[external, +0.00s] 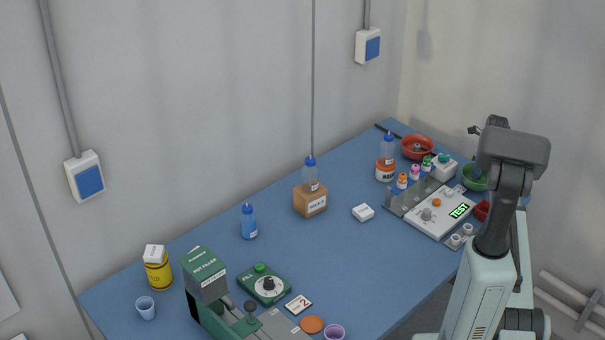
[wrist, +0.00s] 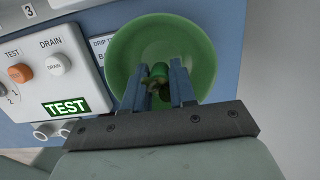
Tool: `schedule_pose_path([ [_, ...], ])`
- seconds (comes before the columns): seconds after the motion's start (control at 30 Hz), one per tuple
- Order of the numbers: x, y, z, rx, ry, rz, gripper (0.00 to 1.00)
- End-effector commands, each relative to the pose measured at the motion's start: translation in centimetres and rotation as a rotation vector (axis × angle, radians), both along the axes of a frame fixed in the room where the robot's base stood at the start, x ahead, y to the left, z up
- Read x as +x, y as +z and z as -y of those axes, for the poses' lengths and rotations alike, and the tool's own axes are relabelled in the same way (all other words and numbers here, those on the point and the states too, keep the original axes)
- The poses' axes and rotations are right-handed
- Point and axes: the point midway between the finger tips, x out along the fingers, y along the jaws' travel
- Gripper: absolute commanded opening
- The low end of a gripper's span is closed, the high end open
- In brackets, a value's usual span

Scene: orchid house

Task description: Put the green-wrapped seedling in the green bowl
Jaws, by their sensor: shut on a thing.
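The green bowl (wrist: 124,62) fills the upper middle of the wrist view. It also shows in the external view (external: 474,181) at the right end of the blue table, partly hidden by my arm. My gripper (wrist: 160,88) is over the bowl, its two blue fingers shut on the green-wrapped seedling (wrist: 159,73). The seedling is small, with a green wrap and a brownish part between the fingertips. In the wrist view it lies inside the bowl's outline; its height above the bowl floor is hard to tell. My arm hides the fingers in the external view.
The white test panel (external: 434,211) stands left of the green bowl. Small capped bottles (external: 415,173) and a red bowl (external: 417,147) are behind it. Another red bowl (external: 481,211) is partly behind my arm. The table's middle (external: 340,245) has free room.

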Motion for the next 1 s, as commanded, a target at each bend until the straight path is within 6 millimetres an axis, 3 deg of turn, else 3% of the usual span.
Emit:
schedule_pose_path([
  [0.2, 0.0, -0.01, 0.0, 0.0, 0.0, 0.0, 0.0],
  [0.23, 0.0, -0.01, 0.0, 0.0, 0.0, 0.0, 0.29],
  [0.5, 0.0, 0.0, 0.0, 0.0, 0.0, 0.0, 0.54],
  [1.0, 0.0, 0.0, 0.0, 0.0, 0.0, 0.0, 0.56],
])
